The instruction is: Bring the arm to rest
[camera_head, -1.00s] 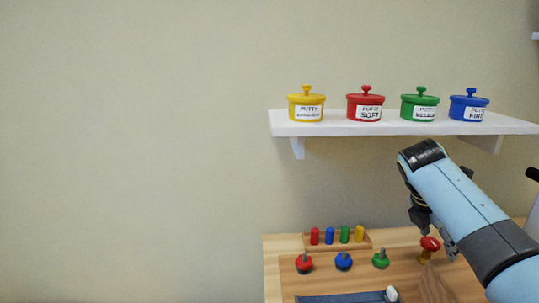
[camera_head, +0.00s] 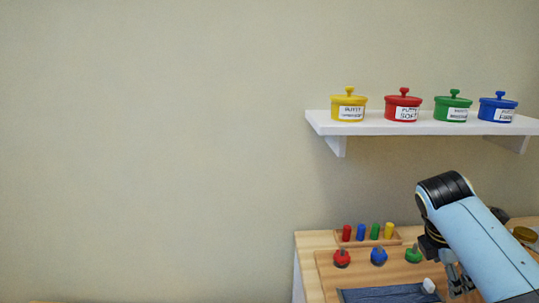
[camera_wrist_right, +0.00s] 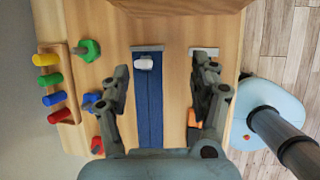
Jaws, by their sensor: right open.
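My right arm comes in from the lower right of the head view, its gripper (camera_head: 456,280) low over the wooden table (camera_head: 312,242), beside the green knob (camera_head: 413,256). In the right wrist view the two fingers of the right gripper (camera_wrist_right: 161,72) are spread wide with nothing between the tips. Below them lies a blue strip (camera_wrist_right: 149,105) with a white piece (camera_wrist_right: 144,63) on it. My left gripper is not in view.
A small rack (camera_head: 400,236) with coloured pegs stands at the back of the table. Red (camera_head: 342,259) and blue (camera_head: 379,257) knobs sit in front. A white shelf (camera_head: 420,125) with several putty pots is above. An orange thing (camera_wrist_right: 193,118) is partly hidden by a finger.

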